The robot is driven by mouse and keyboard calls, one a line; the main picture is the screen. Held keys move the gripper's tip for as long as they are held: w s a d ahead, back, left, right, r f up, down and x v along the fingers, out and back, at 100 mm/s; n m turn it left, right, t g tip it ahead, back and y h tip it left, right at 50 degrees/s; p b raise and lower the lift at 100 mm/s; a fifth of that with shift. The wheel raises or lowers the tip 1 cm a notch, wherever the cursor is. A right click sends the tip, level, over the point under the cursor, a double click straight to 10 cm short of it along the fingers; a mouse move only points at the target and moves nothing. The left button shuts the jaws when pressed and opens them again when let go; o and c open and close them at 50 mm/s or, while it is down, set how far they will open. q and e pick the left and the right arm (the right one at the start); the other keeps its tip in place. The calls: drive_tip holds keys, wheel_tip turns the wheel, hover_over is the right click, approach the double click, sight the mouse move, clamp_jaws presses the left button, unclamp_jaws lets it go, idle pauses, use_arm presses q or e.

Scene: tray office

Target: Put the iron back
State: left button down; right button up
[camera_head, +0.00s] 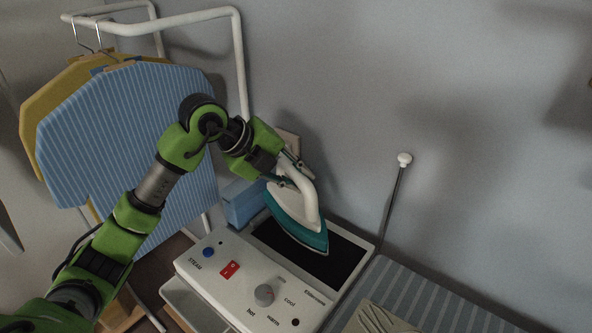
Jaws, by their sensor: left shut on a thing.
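A white and teal iron (293,218) is in the head view, over the black plate (344,262) of a white steam station (223,282). My left gripper (293,177) comes in from the upper left and is shut on the iron's white handle. The iron's tip points toward the lower right. I cannot tell whether its sole touches the plate. The station's front panel has a red switch (230,269), a blue button (208,252) and a grey dial (264,294). My right gripper is not in view.
A white clothes rack (240,65) with blue striped and yellow garments (120,115) stands at the left, behind my arm. A blue box (243,205) stands behind the station. A thin rod with a white knob (404,160) rises at the right, beside a striped board (425,300).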

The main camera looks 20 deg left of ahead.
sight(298, 206)
use_arm(q)
drive_tip(key=shift+w+f, duration=0.1)
drive_tip(key=shift+w, duration=0.25)
drive_tip(key=shift+w+f+p, duration=0.15)
drive_tip(key=shift+f+p, duration=0.25)
drive_tip(key=shift+f, duration=0.55)
drive_tip(key=shift+w+f+p, duration=0.15)
drive_tip(key=shift+f+p, duration=0.25)
drive_tip(key=shift+f, duration=0.65)
drive_tip(key=shift+f+b, duration=0.3)
drive_tip(key=shift+f, duration=0.1)
drive_tip(key=c, duration=1.8)
unclamp_jaws()
drive_tip(key=shift+s+f, duration=0.1)
drive_tip(key=shift+f, duration=0.05)
drive_tip(key=shift+c, duration=0.2)
drive_tip(key=shift+s, duration=0.1)
